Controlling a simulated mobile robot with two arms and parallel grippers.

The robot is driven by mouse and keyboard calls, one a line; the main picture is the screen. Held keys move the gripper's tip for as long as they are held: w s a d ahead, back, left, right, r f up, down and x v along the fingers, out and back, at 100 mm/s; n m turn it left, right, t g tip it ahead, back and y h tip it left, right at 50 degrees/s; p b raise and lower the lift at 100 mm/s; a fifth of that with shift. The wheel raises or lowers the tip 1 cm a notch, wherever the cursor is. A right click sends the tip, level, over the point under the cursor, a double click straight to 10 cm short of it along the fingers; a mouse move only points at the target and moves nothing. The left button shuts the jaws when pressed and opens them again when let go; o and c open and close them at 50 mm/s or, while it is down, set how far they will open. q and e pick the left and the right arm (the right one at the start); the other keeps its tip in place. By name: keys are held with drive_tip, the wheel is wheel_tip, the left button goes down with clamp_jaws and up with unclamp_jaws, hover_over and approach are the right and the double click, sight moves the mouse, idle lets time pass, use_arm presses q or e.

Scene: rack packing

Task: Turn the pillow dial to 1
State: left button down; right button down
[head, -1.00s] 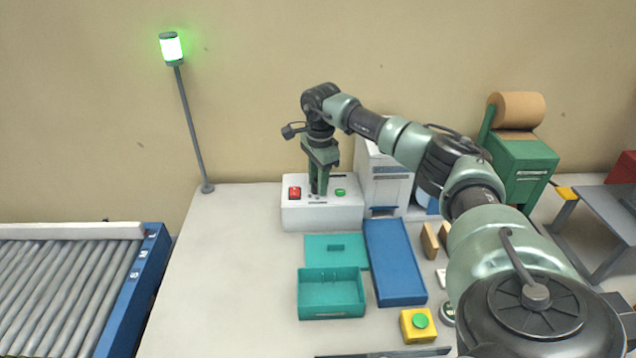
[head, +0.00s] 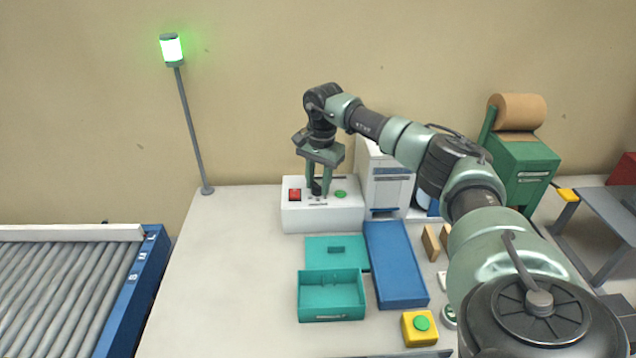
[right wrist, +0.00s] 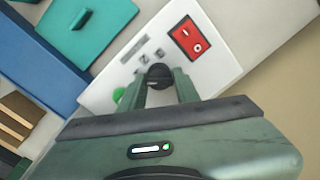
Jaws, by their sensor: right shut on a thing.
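The pillow machine is a white box (head: 345,218) at the back of the table, with a red switch (head: 295,195) and a green button (head: 340,194) on top. My right gripper (head: 318,190) points down over the box between them. In the right wrist view its two fingers are shut on the black dial (right wrist: 159,76), one on each side. Small markings (right wrist: 143,67) sit beside the dial; I cannot read which number it points to. The red switch also shows there (right wrist: 190,38), and the green button (right wrist: 118,95) is partly hidden by a finger. My left gripper is not in view.
In front of the box are a teal lid (head: 325,258), an open teal box (head: 332,312) and a blue tray (head: 400,292). A yellow block with a green button (head: 410,338) is near the front. A green-lit lamp post (head: 190,130) stands left. The table's left part is clear.

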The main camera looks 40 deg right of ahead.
drive_tip(key=shift+f, duration=0.15)
drive_tip(key=c, duration=1.1)
unclamp_jaws()
drive_tip(key=shift+o, duration=0.2)
drive_tip(key=shift+r, duration=0.2)
drive_tip(key=shift+r, duration=0.35)
drive_tip(key=r, duration=0.2)
drive_tip(key=r+b, duration=0.1)
drive_tip(key=r, duration=0.4)
drive_tip(key=shift+s+b, duration=0.25)
drive_tip(key=shift+b, duration=0.1)
drive_tip(key=shift+f, duration=0.15)
